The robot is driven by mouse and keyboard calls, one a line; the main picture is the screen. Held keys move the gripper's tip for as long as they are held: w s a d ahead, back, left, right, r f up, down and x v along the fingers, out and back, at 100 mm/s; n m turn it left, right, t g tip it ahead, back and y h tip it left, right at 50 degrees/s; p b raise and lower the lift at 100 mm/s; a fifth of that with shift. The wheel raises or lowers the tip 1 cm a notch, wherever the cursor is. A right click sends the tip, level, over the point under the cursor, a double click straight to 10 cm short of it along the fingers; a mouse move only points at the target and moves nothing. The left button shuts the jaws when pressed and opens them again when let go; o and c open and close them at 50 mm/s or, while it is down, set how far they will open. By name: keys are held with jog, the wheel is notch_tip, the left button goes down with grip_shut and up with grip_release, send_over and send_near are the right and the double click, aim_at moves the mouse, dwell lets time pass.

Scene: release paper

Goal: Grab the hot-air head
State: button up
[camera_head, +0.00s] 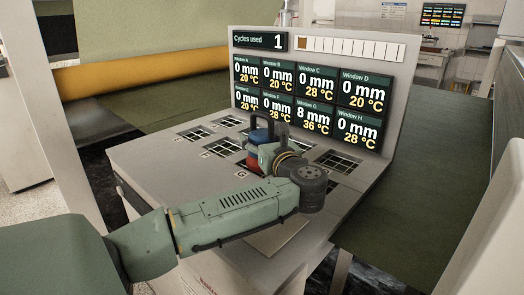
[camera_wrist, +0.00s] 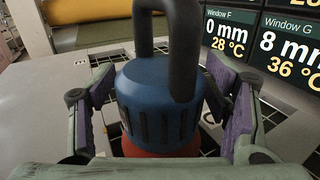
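The hot-air head (camera_head: 258,137) has a blue body, a dark loop handle and a red base. It stands upright on the grey worktop (camera_head: 150,150), near the label G. In the wrist view the blue body (camera_wrist: 158,100) fills the middle, with its red base below. My gripper (camera_wrist: 162,95) is open, with one purple-padded finger on the left and one on the right of the body. Narrow gaps seem to show between pads and body; contact is not clear. In the head view my wrist partly hides the head and my gripper (camera_head: 262,155).
Gridded windows (camera_head: 335,160) are set in the worktop around the head. A display panel (camera_head: 310,95) stands upright behind; Window G reads 8 mm and 36 °C, and Cycles used reads 1. A yellow roll (camera_head: 140,72) lies behind on the left.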

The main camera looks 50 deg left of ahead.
grip_shut()
jog(key=shift+r, duration=0.15)
dwell(0.7)
